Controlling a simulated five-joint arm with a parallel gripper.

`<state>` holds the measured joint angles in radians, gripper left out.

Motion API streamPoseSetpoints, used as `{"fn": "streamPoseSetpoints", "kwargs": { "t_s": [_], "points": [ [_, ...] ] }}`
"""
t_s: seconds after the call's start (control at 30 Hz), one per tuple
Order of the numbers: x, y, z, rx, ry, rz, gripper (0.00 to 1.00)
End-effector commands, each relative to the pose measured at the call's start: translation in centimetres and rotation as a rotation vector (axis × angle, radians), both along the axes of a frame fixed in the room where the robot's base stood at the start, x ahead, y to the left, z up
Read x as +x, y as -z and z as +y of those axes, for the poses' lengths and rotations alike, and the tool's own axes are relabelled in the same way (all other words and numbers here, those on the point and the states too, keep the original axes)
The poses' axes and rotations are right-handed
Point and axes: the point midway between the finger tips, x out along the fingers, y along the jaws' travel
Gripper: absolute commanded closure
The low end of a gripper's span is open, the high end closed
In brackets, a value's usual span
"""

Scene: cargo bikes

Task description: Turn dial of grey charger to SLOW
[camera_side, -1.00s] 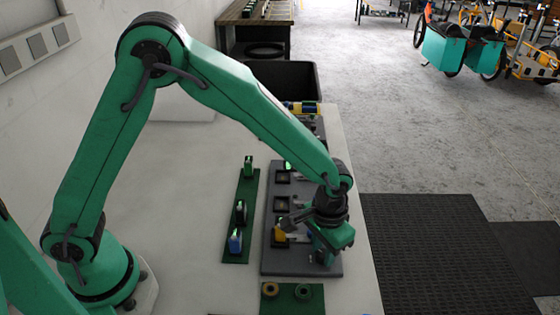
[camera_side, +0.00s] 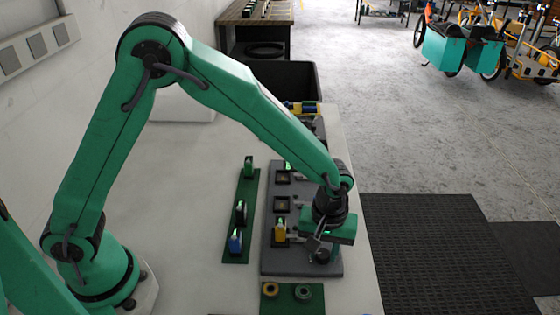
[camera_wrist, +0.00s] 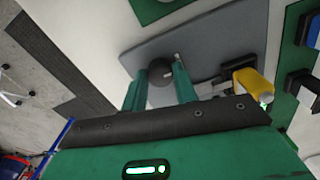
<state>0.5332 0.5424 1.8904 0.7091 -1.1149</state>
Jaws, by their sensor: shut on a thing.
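The grey charger (camera_side: 290,262) is a flat dark grey board along the right part of the white table; it also fills the top middle of the wrist view (camera_wrist: 205,38). Its round dark dial (camera_wrist: 160,73) has a small pale mark. My gripper (camera_wrist: 160,84) points at the board, with one teal finger on each side of the dial, shut on it. In the side view my gripper (camera_side: 322,252) is over the near right end of the board and hides the dial. I cannot read any SLOW lettering or tell the dial's setting.
A yellow battery (camera_side: 280,230) sits in a black holder on the board, close beside my gripper. A green strip (camera_side: 236,250) with several small blocks lies left of the board. A green plate (camera_side: 292,306) with two rings lies in front. A black bin (camera_side: 290,78) stands behind.

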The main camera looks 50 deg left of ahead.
Motion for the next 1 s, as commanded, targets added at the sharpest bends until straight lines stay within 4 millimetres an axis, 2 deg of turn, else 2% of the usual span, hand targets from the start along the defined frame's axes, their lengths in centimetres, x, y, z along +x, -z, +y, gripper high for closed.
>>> {"fn": "streamPoseSetpoints", "kwargs": {
  "t_s": [0.47, 0.5, 0.6, 1.0],
  "points": [
    [0.10, 0.05, 0.02, -0.001, -0.025, -0.002, 0.94],
    [0.10, 0.05, 0.02, -0.001, -0.025, -0.002, 0.70],
    [0.08, 0.04, 0.02, -0.001, -0.024, -0.002, 0.50],
    [0.06, -0.26, -0.01, -0.001, -0.022, -0.002, 0.50]
  ]
}}
